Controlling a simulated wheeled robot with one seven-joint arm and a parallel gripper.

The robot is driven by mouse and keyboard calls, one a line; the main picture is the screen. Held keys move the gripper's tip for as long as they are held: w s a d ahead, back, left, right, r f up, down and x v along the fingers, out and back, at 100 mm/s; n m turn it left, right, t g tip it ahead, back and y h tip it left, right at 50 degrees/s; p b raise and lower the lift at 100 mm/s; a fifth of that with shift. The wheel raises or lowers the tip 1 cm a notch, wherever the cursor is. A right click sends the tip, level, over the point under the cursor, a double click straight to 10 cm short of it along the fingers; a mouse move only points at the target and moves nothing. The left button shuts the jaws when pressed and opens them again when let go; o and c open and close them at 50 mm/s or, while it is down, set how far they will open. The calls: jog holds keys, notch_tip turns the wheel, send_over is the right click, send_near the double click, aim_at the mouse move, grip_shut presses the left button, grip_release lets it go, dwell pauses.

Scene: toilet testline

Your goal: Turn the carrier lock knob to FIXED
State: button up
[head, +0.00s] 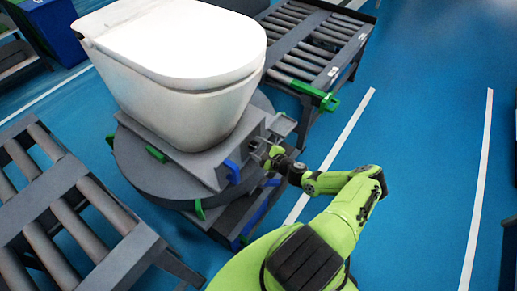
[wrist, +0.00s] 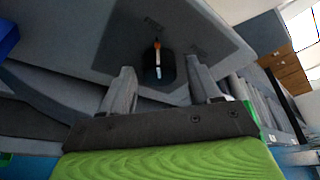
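The black lock knob (wrist: 160,68) sits on a dark grey plate (wrist: 130,42) in the wrist view. It has a white line with an orange end, which points up in the picture, roughly toward the upper of two small labels; their text is too small to read. My gripper (wrist: 162,72) is open, its two grey fingers on either side of the knob in the picture. I cannot tell whether they touch it. In the head view my gripper (head: 265,154) is at the right side of the grey carrier (head: 205,160), which bears a white toilet (head: 185,60). The knob is hidden there.
The carrier rests on a round grey turntable (head: 135,165). Blue (head: 232,171) and green (head: 155,154) tabs stick out around it. Roller conveyors stand at lower left (head: 75,215) and behind (head: 310,45). The blue floor (head: 420,120) at right is clear.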

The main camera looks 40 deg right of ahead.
jog(key=c, duration=0.9)
jog(key=shift+d+m+g+y, duration=0.1)
jog(key=shift+m+g+y, duration=0.5)
jog(key=shift+m, duration=0.6)
jog(key=m+y+b, duration=0.1)
jog(key=m+y, duration=0.1)
jog(key=m, duration=0.1)
jog(key=shift+d, duration=0.2)
jog(key=m+y+b, duration=0.2)
jog(key=m, duration=0.1)
jog(key=shift+w+d+f+g, duration=0.1)
jog(key=shift+g, duration=0.3)
jog(key=shift+m+y+b, duration=0.7)
jog(key=shift+m, duration=0.8)
